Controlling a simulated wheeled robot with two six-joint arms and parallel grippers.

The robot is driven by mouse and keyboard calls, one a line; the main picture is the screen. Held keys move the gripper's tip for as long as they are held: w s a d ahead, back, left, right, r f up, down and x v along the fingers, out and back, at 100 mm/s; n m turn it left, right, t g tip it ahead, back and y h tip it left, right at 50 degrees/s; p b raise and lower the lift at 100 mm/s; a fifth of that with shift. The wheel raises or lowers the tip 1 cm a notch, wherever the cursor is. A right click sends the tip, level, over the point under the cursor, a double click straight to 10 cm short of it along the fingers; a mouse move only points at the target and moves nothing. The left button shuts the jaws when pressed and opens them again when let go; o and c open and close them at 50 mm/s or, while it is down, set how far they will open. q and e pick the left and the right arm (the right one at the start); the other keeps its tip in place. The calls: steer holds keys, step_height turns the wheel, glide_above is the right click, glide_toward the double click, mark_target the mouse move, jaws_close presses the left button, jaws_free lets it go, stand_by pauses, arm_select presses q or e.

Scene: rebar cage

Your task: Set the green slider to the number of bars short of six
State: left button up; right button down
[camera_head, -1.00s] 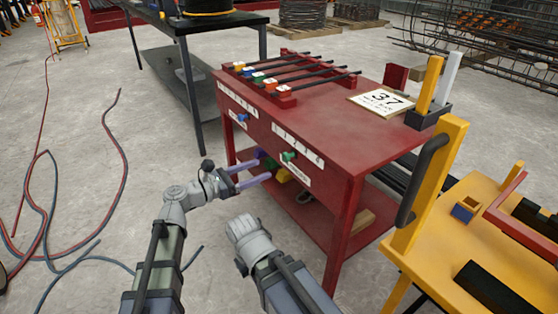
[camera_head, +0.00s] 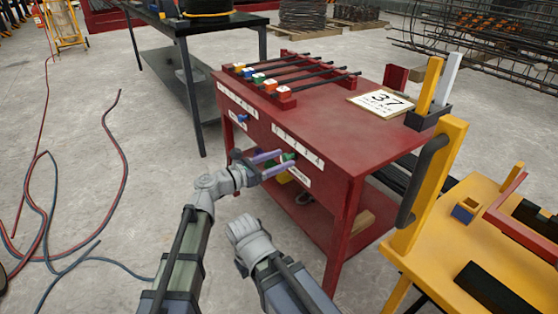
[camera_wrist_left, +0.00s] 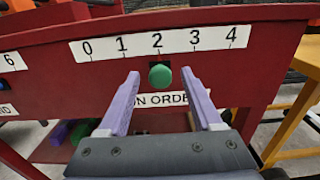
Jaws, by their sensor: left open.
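The green slider (camera_wrist_left: 160,76) is a round knob on the red bench's front, under the 2 of a 0 to 4 number strip (camera_wrist_left: 158,42). It also shows in the head view (camera_head: 289,156). My left gripper (camera_head: 283,160) is open, its two purple fingers pointing at the panel, one on each side of the knob in the wrist view. I cannot tell if they touch it. Several dark bars (camera_head: 310,72) lie in a red rack on the bench top, with coloured tags at their near ends. My right gripper is not seen; only a grey part of my right arm shows.
A blue knob (camera_head: 243,118) sits further left on the same panel. A card reading 37 (camera_head: 381,103) lies on the bench top. A yellow table (camera_head: 465,240) with a yellow post stands close on the right. Cables lie on the floor at left.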

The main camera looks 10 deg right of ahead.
arm_select(q)
jaws_close()
stand_by(0.5)
stand_by(0.9)
